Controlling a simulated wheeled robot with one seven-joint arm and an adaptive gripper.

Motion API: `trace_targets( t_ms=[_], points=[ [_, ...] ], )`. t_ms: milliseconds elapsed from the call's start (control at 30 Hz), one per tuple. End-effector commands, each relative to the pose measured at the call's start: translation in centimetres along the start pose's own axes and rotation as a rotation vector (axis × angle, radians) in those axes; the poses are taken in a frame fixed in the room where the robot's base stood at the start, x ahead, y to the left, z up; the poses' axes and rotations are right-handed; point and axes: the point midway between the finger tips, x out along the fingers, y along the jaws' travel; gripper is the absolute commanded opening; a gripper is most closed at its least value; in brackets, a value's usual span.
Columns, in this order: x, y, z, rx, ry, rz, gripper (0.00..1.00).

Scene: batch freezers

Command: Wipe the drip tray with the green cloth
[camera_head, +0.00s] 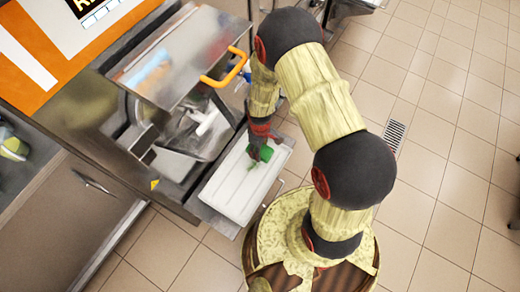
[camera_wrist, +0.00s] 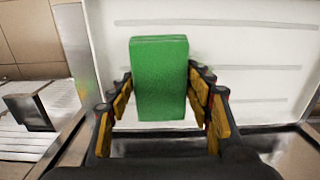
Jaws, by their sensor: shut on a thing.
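The green cloth (camera_wrist: 159,80) is a folded green block held between the two yellow-padded fingers of my gripper (camera_wrist: 160,98) in the wrist view. In the head view the cloth (camera_head: 265,153) is a small green patch at the tip of my gripper (camera_head: 260,141). The drip tray (camera_head: 231,192) is a long white tray, and my gripper is over its upper right part. The tray's white surface (camera_wrist: 240,45) with faint grooves fills the background of the wrist view. I cannot tell whether the cloth touches the tray.
The steel batch freezer (camera_head: 180,65) with an orange handle (camera_head: 226,70) stands directly beside the tray at upper left. An orange panel (camera_head: 60,45) and a cabinet (camera_head: 75,215) lie further left. The tiled floor (camera_head: 450,130) is clear at right, with a floor grate (camera_head: 394,133).

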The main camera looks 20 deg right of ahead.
Motion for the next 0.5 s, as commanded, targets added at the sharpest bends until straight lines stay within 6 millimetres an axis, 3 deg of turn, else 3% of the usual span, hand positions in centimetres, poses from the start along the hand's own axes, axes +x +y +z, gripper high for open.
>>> trace_targets(
  t_ms=[167, 500],
  points=[
    [-1.63, -0.03, 0.02, 0.000, 0.000, 0.000, 0.10],
    [-1.63, -0.03, 0.02, 0.000, 0.000, 0.000, 0.10]
  ],
)
